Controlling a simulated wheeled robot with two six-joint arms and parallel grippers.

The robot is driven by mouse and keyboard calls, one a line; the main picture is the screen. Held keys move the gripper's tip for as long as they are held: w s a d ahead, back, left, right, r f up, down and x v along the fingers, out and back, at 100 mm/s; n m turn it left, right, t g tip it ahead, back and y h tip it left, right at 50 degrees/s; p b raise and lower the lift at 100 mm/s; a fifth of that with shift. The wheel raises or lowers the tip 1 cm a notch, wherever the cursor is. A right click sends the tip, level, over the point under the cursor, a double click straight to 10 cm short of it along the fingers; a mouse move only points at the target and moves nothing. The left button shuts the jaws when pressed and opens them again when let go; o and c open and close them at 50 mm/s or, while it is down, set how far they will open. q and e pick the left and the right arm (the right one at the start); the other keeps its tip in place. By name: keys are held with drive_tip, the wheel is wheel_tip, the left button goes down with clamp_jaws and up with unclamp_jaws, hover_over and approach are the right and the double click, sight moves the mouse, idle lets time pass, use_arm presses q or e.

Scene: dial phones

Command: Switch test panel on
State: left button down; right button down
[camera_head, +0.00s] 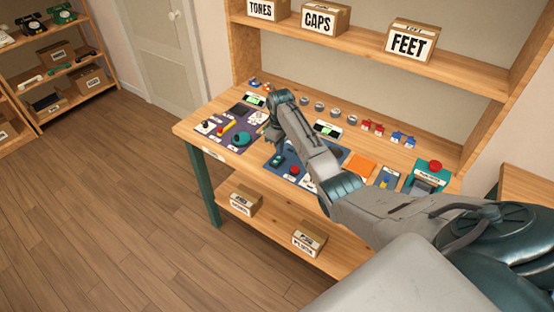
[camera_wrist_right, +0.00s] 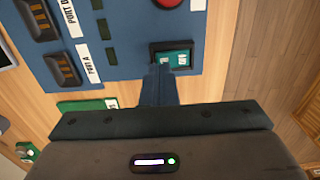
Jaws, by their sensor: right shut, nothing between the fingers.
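The blue test panel (camera_head: 284,172) lies on the workbench, partly hidden by my right arm in the head view. In the right wrist view the panel (camera_wrist_right: 130,35) fills the upper part, with a teal rocker switch (camera_wrist_right: 181,58) in a black frame near its edge. My right gripper (camera_wrist_right: 160,72) is shut and empty. Its fingertips are right at the switch and overlap its lower left part in the picture; I cannot tell whether they press it. In the head view the right gripper (camera_head: 272,136) is above the bench, beside the panel. My left gripper is not in view.
The panel also has a red button (camera_wrist_right: 171,2) and dark ports (camera_wrist_right: 63,69) labelled PORT A and PORT B. A purple mat (camera_head: 216,139) with phone parts lies to the left. An orange pad (camera_head: 358,166) lies to the right. Labelled boxes (camera_head: 411,40) stand on the shelf above.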

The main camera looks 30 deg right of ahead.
drive_tip(key=shift+f+b, duration=0.45)
drive_tip(key=shift+f, duration=0.55)
idle(0.5)
wheel_tip(320, 180, up, 7)
drive_tip(key=p, duration=0.7)
drive_tip(key=shift+p, duration=0.35)
